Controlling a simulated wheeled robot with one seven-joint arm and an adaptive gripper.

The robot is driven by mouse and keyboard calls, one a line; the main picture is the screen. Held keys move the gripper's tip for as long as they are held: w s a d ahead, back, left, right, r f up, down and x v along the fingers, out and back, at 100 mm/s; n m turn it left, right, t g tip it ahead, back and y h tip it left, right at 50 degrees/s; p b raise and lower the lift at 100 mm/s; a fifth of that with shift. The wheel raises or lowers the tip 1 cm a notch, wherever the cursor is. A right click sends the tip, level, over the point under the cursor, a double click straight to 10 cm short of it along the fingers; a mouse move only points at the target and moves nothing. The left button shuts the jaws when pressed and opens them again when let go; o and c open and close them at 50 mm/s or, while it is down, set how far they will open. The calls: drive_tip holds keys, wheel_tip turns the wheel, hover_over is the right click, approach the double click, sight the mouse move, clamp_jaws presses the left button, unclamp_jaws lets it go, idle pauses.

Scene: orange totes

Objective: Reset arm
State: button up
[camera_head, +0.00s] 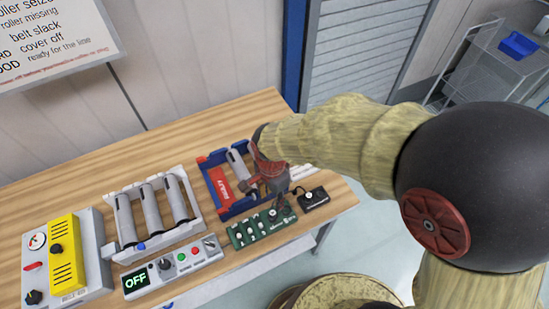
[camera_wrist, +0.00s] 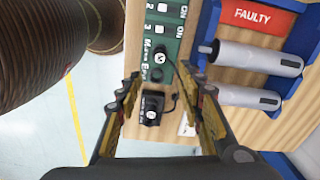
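My gripper (camera_head: 277,192) hangs over the right part of the table, by the right side of the blue tray. In the wrist view my gripper (camera_wrist: 158,78) has its two fingers spread apart, with nothing held between them. A small black box with a round knob (camera_wrist: 150,108) shows on the table below, between the fingers; in the head view this box (camera_head: 313,198) is just right of the gripper. My arm reaches in from the right and hides part of the tray.
The blue tray (camera_head: 231,212) has a red FAULTY label and grey rollers. A green switch panel (camera_head: 262,229) lies in front. Left are a white roller rack (camera_head: 118,255), a control box reading OFF (camera_head: 190,266) and a yellow-grey box (camera_head: 66,250). The table's back strip (camera_head: 150,150) is clear.

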drive_tip(key=s+d+r+n+t+b, duration=0.2)
drive_tip(key=d+r, duration=0.5)
drive_tip(key=d, duration=0.4)
drive_tip(key=s+d+r+n+t+b, duration=0.3)
drive_tip(key=s+d+r+n+b, duration=0.2)
drive_tip(key=d, duration=0.6)
wheel_tip(320, 180, up, 4)
drive_tip(key=shift+s+d+f+n+t+b, duration=0.3)
drive_tip(key=shift+n+b, duration=0.45)
drive_tip(key=shift+n, duration=0.45)
